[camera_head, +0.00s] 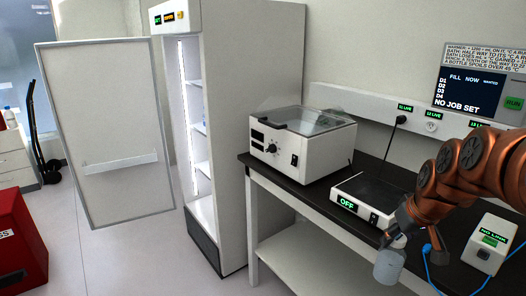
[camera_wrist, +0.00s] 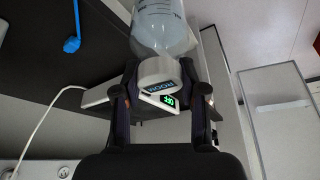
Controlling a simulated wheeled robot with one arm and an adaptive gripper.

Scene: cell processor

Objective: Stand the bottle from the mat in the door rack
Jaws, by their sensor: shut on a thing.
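The bottle (camera_head: 388,266) is clear with pale contents and hangs below my gripper (camera_head: 398,236), off the front edge of the bench. In the wrist view, the bottle (camera_wrist: 160,32) has a white cap (camera_wrist: 158,72) with dark lettering, between the two fingers of my gripper (camera_wrist: 160,84). My gripper is shut on the bottle at its cap end. The door rack (camera_head: 121,164) is a pale ledge across the face of the open fridge door (camera_head: 105,110), far to the left of my gripper. I cannot make out the mat.
The lit fridge (camera_head: 250,110) stands open behind the door. The black bench (camera_head: 315,190) carries a lidded water bath (camera_head: 303,143), a flat device reading OFF (camera_head: 365,195) and a small white box (camera_head: 489,245). A red cabinet (camera_head: 22,240) stands at left. Floor (camera_head: 140,260) before the fridge is clear.

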